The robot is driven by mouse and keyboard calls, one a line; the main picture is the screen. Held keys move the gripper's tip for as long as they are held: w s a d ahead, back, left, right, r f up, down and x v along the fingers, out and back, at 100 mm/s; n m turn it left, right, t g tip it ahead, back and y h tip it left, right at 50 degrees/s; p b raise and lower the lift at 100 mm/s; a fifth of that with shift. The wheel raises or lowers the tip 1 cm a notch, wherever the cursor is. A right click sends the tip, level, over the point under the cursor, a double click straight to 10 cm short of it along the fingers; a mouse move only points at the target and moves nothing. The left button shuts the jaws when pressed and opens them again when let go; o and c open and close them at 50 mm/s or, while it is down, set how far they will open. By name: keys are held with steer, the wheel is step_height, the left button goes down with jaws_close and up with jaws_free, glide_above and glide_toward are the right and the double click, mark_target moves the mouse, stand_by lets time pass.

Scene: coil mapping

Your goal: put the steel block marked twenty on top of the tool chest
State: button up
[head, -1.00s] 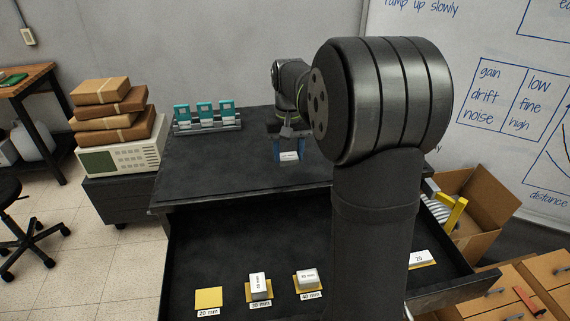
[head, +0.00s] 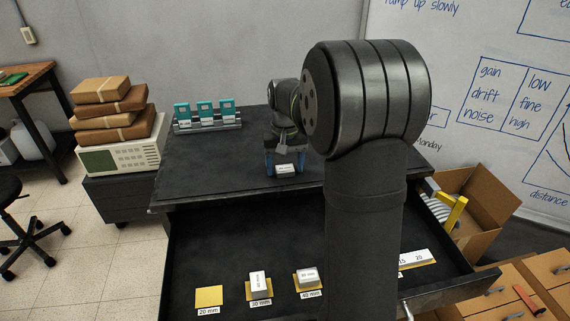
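My gripper (head: 285,164), with blue fingers, is over the dark top of the tool chest (head: 215,170), towards its right side. It is shut on a small pale block, the steel block (head: 286,170), whose marking is too small to read. The block is low between the fingertips; I cannot tell whether it touches the chest top. In the open drawer, the yellow pad (head: 209,296) labelled 20 mm is bare. Blocks stand on the pads labelled 30 mm (head: 258,284) and 40 mm (head: 307,277).
A rack with teal-topped items (head: 207,118) stands at the back left of the chest top. The top's front left is clear. A white piece marked 15 and 20 (head: 416,258) lies at the drawer's right, partly behind my arm. An open cardboard box (head: 480,205) is right of the chest.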

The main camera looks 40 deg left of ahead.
mark_target(285, 168)
step_height(285, 168, up, 12)
steer(key=shift+r, duration=0.15)
stand_by(0.6)
step_height(285, 168, down, 12)
steer(key=shift+f, duration=0.1)
step_height(285, 168, up, 2)
steer(key=shift+r, duration=0.95)
